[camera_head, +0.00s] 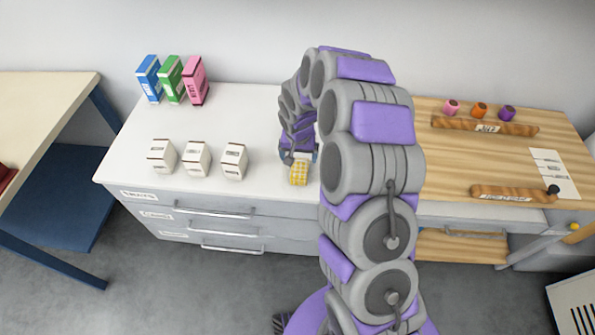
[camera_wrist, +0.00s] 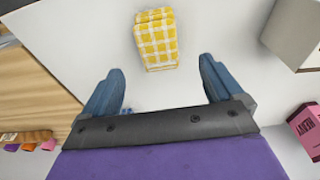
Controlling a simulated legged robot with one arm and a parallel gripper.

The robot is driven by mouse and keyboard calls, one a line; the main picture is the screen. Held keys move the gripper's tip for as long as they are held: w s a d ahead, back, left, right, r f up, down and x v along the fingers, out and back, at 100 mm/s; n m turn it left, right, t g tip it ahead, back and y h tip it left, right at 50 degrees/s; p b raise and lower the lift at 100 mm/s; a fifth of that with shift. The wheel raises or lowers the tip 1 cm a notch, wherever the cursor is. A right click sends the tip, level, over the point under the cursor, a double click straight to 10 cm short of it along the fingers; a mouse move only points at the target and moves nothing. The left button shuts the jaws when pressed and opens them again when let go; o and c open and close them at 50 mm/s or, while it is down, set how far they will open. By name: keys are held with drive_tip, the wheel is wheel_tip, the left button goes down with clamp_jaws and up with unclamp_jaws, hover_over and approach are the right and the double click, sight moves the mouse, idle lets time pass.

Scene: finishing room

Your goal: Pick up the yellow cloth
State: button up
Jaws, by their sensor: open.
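The yellow cloth (camera_head: 299,174) is a small folded block with a yellow and white check. It lies near the front edge of the white countertop (camera_head: 262,105). In the wrist view the yellow cloth (camera_wrist: 157,40) lies ahead of my gripper, roughly centred between the fingers and beyond their tips. My gripper (camera_wrist: 162,78) is open, with two blue fingers spread apart and nothing between them. In the head view my arm comes down behind the cloth and its links hide most of the gripper.
Several white boxes (camera_head: 197,158) stand left of the cloth. Blue (camera_head: 149,79), green (camera_head: 171,79) and pink (camera_head: 195,80) boxes stand at the back left. A wooden worktop (camera_head: 450,160) with racks lies right of my arm. The countertop between the white boxes and the cloth is clear.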

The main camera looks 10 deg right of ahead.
sight(299, 166)
drive_tip(key=f, duration=0.3)
drive_tip(key=d+f, duration=0.1)
drive_tip(key=shift+w+f+b, duration=0.35)
drive_tip(key=f, duration=0.1)
drive_tip(key=f+b, duration=0.1)
drive_tip(key=f, duration=0.3)
drive_tip(key=shift+w+a, duration=0.3)
drive_tip(key=shift+w, duration=0.05)
drive_tip(key=shift+d+f, duration=0.15)
drive_tip(key=shift+f, duration=0.1)
drive_tip(key=shift+c, duration=0.2)
drive_tip(key=c, duration=1)
